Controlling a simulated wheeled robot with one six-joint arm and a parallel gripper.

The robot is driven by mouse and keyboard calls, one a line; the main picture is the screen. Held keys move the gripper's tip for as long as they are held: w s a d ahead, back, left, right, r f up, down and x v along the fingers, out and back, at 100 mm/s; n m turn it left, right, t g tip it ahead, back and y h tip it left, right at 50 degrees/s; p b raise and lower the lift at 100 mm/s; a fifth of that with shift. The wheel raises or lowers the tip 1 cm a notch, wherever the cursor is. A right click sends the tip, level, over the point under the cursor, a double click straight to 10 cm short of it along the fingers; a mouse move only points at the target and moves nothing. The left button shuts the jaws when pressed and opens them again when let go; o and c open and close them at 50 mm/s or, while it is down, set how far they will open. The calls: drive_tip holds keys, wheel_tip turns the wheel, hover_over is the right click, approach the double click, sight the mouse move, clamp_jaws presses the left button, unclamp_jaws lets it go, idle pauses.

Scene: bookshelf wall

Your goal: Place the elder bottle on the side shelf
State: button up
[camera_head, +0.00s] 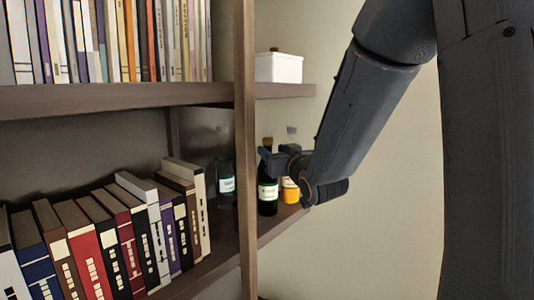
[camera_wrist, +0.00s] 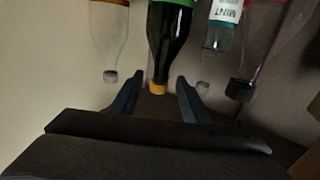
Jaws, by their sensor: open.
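No label that I can read says elder. A dark green bottle (camera_head: 267,197) with a pale label stands on the lower side shelf (camera_head: 272,229), right of the wooden post. In the wrist view, which is upside down, the dark bottle (camera_wrist: 168,42) has a yellow cap between my finger tips. My gripper (camera_head: 272,158) is open at this bottle's neck; its fingers also show in the wrist view (camera_wrist: 156,80), one on each side, with no clear contact. An orange-filled bottle (camera_head: 291,190) stands just right of the dark one, partly hidden by my gripper.
A clear labelled bottle (camera_head: 225,182) stands left of the post (camera_head: 245,120). In the wrist view, a bottle labelled MINT (camera_wrist: 222,28) and a black-capped clear bottle (camera_wrist: 258,50) stand close by. Books (camera_head: 130,220) fill the left shelf. A white box (camera_head: 279,68) sits on the upper side shelf (camera_head: 285,91).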

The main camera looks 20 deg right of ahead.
drive_tip(key=shift+s+d+b, duration=0.2)
drive_tip(key=shift+s+b, duration=0.2)
drive_tip(key=shift+s, duration=1.5)
drive_tip(key=shift+f, duration=0.1)
drive_tip(key=s+f+m+g+h, duration=0.1)
drive_tip(key=s+f+g, duration=0.3)
drive_tip(key=f, duration=0.5)
drive_tip(key=s+f+g+h, duration=0.1)
drive_tip(key=s+f+g, duration=0.25)
drive_tip(key=f, duration=0.55)
drive_tip(key=s+a+f+g, duration=0.1)
drive_tip(key=s+f+g, duration=0.3)
drive_tip(key=s, duration=0.4)
drive_tip(key=s+a+f+g, duration=0.2)
drive_tip(key=s+f+g, duration=0.3)
drive_tip(key=s, duration=0.4)
drive_tip(key=shift+w, duration=0.1)
